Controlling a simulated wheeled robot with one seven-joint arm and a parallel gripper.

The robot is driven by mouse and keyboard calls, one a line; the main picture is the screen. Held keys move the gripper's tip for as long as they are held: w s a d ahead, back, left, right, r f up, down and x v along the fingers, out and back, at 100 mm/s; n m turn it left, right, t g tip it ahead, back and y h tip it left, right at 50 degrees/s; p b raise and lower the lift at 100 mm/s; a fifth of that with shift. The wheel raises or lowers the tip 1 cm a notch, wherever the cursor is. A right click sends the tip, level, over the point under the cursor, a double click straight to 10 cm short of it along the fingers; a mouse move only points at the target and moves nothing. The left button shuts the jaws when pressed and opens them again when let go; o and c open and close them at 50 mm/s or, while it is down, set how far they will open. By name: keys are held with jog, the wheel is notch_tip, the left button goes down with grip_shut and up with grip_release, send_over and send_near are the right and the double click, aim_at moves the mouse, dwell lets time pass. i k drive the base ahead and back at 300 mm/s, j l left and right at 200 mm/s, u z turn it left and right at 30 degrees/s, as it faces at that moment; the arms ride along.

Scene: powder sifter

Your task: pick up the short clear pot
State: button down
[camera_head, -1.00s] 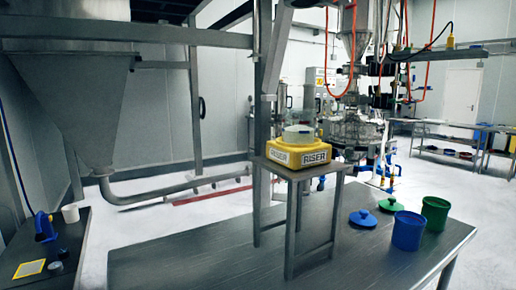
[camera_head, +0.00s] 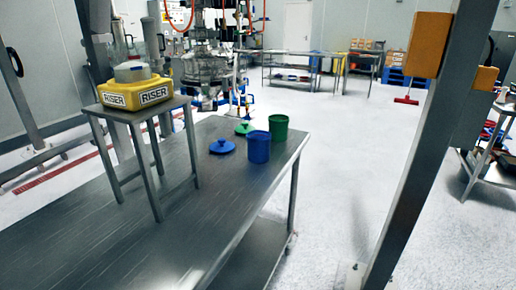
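A short clear pot (camera_head: 132,71) sits on top of the yellow riser block (camera_head: 150,87) in the head view, at the upper left. The riser block, labelled RISER, rests on a small metal stand (camera_head: 110,112) on the long steel table (camera_head: 105,238). The pot looks upright; its fine details are too small to tell. My gripper is not in view.
A blue tub (camera_head: 258,147), a green tub (camera_head: 278,128), a blue lid (camera_head: 222,146) and a green lid (camera_head: 244,128) are at the table's far right end. A grey post (camera_head: 412,160) stands at right. Open floor (camera_head: 345,150) lies between table and post.

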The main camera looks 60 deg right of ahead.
aim_at(130, 63)
jog(key=i+j+z, duration=0.2)
jog(key=z, duration=0.15)
jog(key=i+j+z, duration=0.15)
jog(key=z, duration=0.2)
jog(key=i+j+z, duration=0.1)
jog(key=j+z, duration=0.25)
